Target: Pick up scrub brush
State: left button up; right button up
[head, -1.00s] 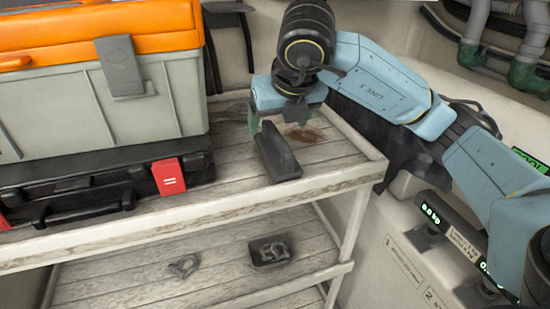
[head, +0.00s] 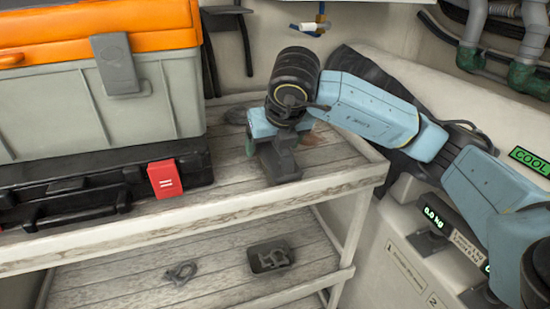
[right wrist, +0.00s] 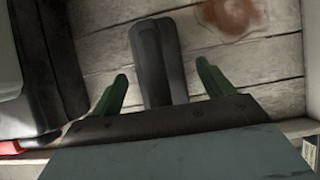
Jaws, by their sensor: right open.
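The scrub brush (head: 277,165) is dark grey and lies on the upper wooden shelf, near its front right part. My right gripper (head: 268,145) is right above it in the head view and hides part of it. In the right wrist view the brush (right wrist: 157,60) lies between the two green fingertips of my right gripper (right wrist: 160,88), with a gap on each side. The gripper is open and holds nothing. My left gripper is not in view.
A black case (head: 95,190) with a red latch lies left of the brush, under a grey and orange toolbox (head: 100,100). A brown stain (head: 310,138) marks the shelf (head: 225,198). The lower shelf holds a shackle (head: 181,272) and a small dark tray (head: 268,257).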

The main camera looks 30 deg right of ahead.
jog(key=shift+f+b, duration=0.2)
jog(key=shift+b, duration=0.1)
jog(key=c, duration=1.2)
jog(key=shift+c, duration=0.2)
jog(key=shift+r, duration=0.15)
